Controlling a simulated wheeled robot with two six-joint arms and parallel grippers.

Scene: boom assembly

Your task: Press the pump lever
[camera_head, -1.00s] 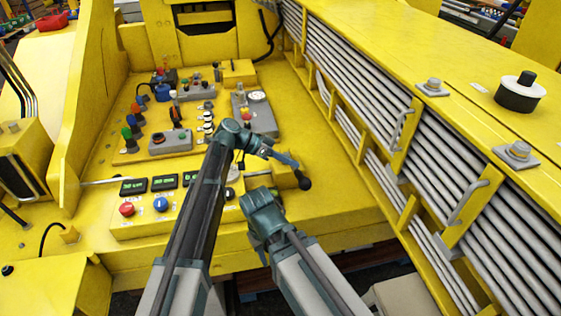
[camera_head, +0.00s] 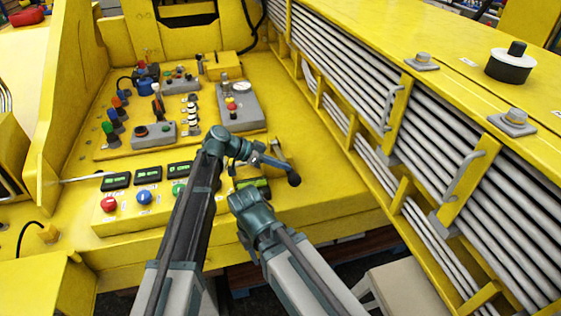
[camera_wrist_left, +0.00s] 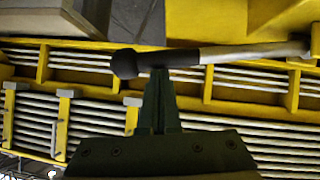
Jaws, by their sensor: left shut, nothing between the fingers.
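The pump lever (camera_head: 294,179) is a grey rod with a black grip and a round black knob. It stands on the yellow deck right of the control panel, its knob end toward me. In the left wrist view the lever (camera_wrist_left: 172,58) lies nearly level across the picture, knob at left. My left gripper (camera_head: 283,166) is shut and empty, close against the lever in the head view. In the wrist view the fingertips (camera_wrist_left: 160,71) meet the black grip beside the knob; I cannot tell whether they touch it. My right arm shows below, but its fingers are hidden.
A button panel (camera_head: 126,207) with red, blue and green buttons and small displays is left of my arms. Several knobs and switches stand on the plate behind it. A yellow rail with grey pipes (camera_head: 432,150) and handles runs along the right. Some deck between is clear.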

